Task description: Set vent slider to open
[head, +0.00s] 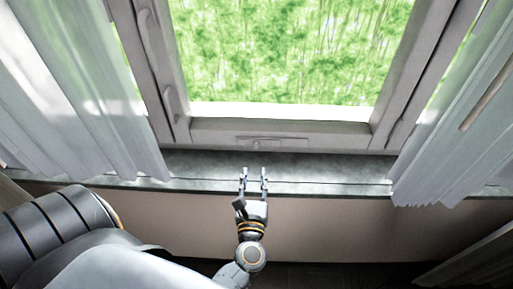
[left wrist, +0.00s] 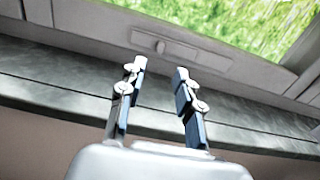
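The vent slider (head: 263,141) is a small grey knob in a slot on a thin plate set in the bottom rail of the window frame. In the left wrist view the vent slider (left wrist: 160,46) shows ahead, with its knob near the middle of the plate. My left gripper (head: 254,172) is open and empty over the window sill, with its fingers pointing at the vent. In the left wrist view the left gripper (left wrist: 158,72) has a clear gap between its fingertips, which are apart from the slider. My right gripper is not in view.
White curtains hang at the left (head: 80,100) and right (head: 455,130) of the window. A stone sill (head: 330,178) runs below the window frame (head: 340,133). A window handle (head: 172,101) is on the left side of the frame. The sill around my gripper is clear.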

